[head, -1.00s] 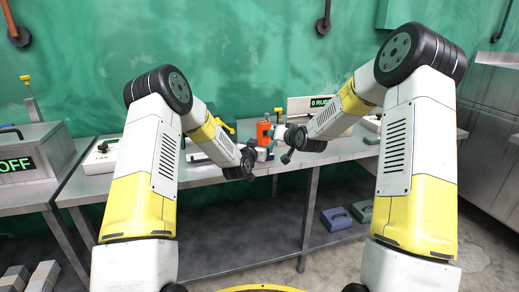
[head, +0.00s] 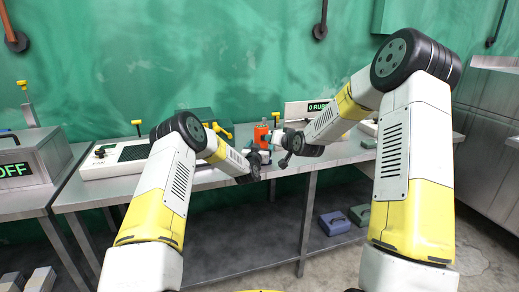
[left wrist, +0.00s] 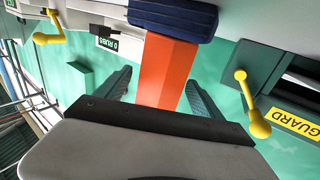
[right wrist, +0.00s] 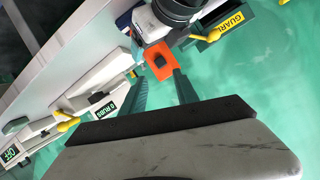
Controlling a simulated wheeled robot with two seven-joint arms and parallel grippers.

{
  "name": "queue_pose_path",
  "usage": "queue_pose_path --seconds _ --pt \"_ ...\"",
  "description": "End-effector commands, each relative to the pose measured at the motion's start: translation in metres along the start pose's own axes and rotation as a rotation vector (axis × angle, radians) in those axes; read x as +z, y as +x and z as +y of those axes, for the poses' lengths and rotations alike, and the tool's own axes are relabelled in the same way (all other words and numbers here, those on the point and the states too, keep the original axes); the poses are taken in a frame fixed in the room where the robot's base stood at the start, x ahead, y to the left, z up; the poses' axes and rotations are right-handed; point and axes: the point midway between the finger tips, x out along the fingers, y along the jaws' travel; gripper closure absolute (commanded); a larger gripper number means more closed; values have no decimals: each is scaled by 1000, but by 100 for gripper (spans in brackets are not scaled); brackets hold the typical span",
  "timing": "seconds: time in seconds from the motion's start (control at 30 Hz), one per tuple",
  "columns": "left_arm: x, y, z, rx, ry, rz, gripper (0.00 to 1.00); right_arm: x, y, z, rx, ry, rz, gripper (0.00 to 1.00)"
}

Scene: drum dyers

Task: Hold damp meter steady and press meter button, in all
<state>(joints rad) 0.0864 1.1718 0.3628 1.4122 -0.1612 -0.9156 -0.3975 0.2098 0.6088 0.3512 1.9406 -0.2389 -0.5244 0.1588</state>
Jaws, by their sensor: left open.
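The damp meter (head: 261,133) is upright on the bench, with an orange body and a dark blue part under it. My left gripper (head: 259,157) is open close to its near left side. In the left wrist view the orange body (left wrist: 167,72) shows between the parted fingers, apart from both, with the blue part at the top edge. My right gripper (head: 287,140) is at the meter's right side. In the right wrist view the meter's orange end with a dark square button (right wrist: 159,61) lies at the fingertips (right wrist: 157,78); whether they touch it is unclear.
A white panel device (head: 115,158) and a grey-green guard box (head: 200,120) with yellow levers stand left on the bench (head: 225,178). A grey "OFF" machine (head: 30,165) is far left. Small cases (head: 336,222) lie on the lower shelf.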

Motion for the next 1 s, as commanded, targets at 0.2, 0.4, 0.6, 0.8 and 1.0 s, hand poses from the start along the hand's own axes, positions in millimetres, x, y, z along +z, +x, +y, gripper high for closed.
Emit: queue_pose_path --seconds 0.2,0.4,0.6,0.8,1.0 --pt "0 3 0 0 0 0 23 0 0 0 0 0 0 64" --pt "0 2 0 0 0 0 44 0 0 0 0 0 0 64" --pt "0 2 0 0 0 0 83 0 0 0 0 0 0 64" --pt "0 2 0 0 1 0 100 0 0 0 0 0 0 81" --pt "0 2 0 0 1 0 100 0 0 0 0 0 0 100"
